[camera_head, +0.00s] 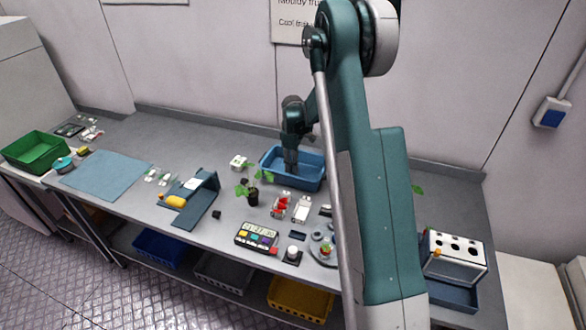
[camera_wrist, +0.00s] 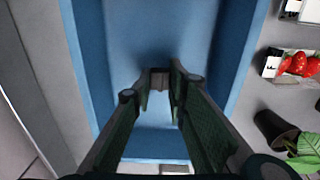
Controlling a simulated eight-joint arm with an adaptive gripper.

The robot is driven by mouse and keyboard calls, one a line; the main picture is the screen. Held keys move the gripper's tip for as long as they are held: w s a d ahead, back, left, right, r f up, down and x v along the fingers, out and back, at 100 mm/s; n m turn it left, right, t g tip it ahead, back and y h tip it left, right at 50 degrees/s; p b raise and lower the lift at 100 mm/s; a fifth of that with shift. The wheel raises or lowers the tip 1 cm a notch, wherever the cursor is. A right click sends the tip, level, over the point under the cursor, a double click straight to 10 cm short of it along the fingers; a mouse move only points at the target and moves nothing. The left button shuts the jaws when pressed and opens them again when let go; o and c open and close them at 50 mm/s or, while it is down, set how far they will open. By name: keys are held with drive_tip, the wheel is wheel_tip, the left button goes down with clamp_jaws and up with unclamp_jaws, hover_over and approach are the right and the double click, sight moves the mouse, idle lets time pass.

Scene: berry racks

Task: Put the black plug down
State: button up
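My gripper (camera_head: 290,170) points down into the blue tray (camera_head: 310,184) at the back of the bench. In the wrist view my gripper (camera_wrist: 160,92) has its two green-padded fingers drawn close together. A small dark, greyish block, which looks like the black plug (camera_wrist: 160,77), sits between the fingertips. The fingers appear shut on it. The blue tray (camera_wrist: 82,60) surrounds it, and a soft shadow lies on the tray floor around the tips. Whether the plug touches the floor cannot be told. In the head view the plug is not distinguishable.
A potted plant (camera_head: 252,196) and strawberry boxes (camera_head: 280,206) stand in front of the tray. A timer (camera_head: 257,237), a blue stand (camera_head: 192,205), a blue mat (camera_head: 105,176) and a green crate (camera_head: 36,150) lie leftward. A white rack (camera_head: 454,256) stands right. The tray floor looks otherwise empty.

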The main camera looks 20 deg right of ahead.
drive_tip(key=shift+f, duration=0.55)
drive_tip(key=shift+f, duration=0.15)
drive_tip(key=o, duration=0.7)
drive_tip(key=shift+c, duration=0.2)
drive_tip(key=shift+r, duration=0.2)
wheel_tip(320, 180, up, 12)
idle(0.5)
